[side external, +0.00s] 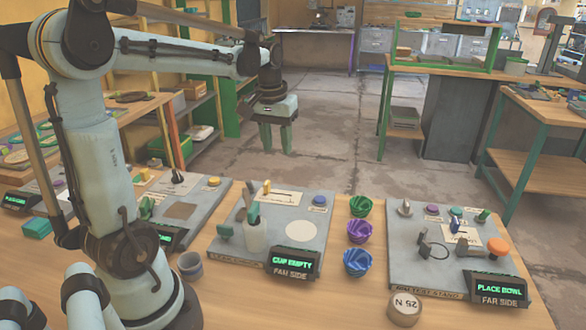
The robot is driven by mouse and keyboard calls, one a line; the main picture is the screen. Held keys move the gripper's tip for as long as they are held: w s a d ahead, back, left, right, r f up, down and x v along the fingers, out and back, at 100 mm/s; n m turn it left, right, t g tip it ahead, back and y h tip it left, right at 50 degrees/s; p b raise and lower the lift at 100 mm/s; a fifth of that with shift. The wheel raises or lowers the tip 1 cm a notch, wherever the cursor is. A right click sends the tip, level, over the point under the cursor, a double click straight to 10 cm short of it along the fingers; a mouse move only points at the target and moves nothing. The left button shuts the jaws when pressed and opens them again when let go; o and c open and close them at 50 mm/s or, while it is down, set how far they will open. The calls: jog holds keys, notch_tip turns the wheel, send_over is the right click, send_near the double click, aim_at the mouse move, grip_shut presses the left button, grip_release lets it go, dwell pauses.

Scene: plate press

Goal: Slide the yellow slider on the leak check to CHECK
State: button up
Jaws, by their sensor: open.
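The grey board (228,243) in the middle of the table is probably the leak check; the lettering on its front edge is too small to read surely. A small upright yellow slider (267,187) stands at the left end of a slot on a pale label plate at the board's back. The words on that plate, including CHECK, cannot be read. My gripper (276,138) has green fingers pointing down, apart and empty. It hangs in the air, above and behind the slider in the picture, touching nothing.
A left board (202,212) has another yellow knob (214,182).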

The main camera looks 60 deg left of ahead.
jog(key=n+g, duration=0.1)
jog(key=n, duration=0.1)
send_over(267, 182)
jog(key=f, duration=0.1)
jog(key=shift+h, duration=0.3)
notch_tip(267, 182, down, 12)
jog(key=shift+f, duration=0.1)
grip_shut()
dwell(0.3)
